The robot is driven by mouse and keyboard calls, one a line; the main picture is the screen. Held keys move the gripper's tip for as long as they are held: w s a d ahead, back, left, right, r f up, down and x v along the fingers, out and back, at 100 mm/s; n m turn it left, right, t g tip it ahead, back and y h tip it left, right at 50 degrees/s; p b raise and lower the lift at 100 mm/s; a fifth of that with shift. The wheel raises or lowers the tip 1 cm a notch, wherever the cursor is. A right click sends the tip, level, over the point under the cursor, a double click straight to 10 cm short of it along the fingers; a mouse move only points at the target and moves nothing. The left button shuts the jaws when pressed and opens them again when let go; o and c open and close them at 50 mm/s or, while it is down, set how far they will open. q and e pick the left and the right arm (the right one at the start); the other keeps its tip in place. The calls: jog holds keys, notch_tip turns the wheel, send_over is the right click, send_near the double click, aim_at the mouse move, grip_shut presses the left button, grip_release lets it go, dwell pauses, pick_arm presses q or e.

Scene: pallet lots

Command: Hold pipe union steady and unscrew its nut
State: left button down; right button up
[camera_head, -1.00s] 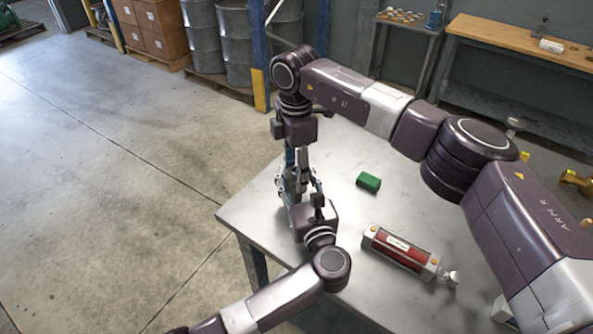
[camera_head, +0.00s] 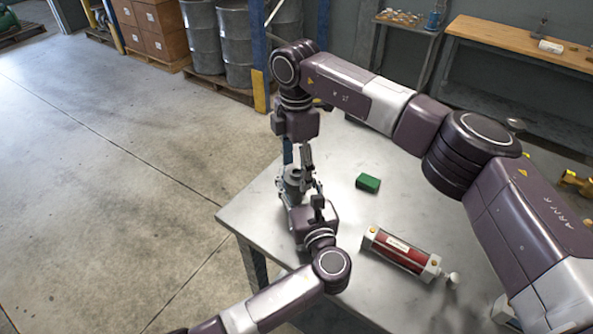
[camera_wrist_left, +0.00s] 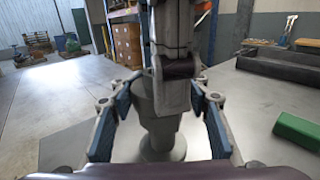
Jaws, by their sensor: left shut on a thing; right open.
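The grey pipe union (camera_head: 292,184) stands upright near the left corner of the table, partly hidden by my grippers. It also shows in the left wrist view (camera_wrist_left: 161,125), with a wide round foot. My left gripper (camera_head: 300,190) reaches in from the front and is shut on the union's body, its blue pads on either side. My right gripper (camera_head: 306,160) points down from above, its jaws open at the union's top. The nut is hard to make out, and I cannot tell whether the right fingers touch it.
A green block (camera_head: 368,183) and a red cylinder with grey ends (camera_head: 402,252) lie on the metal table (camera_head: 345,215) to the right. A wooden workbench (camera_head: 520,40), drums (camera_head: 238,45) and boxes (camera_head: 150,20) stand behind. The floor at left is clear.

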notch_tip(320, 180, up, 3)
jog(key=shift+r, duration=0.15)
pick_arm(q)
jog(key=c, duration=1)
grip_release()
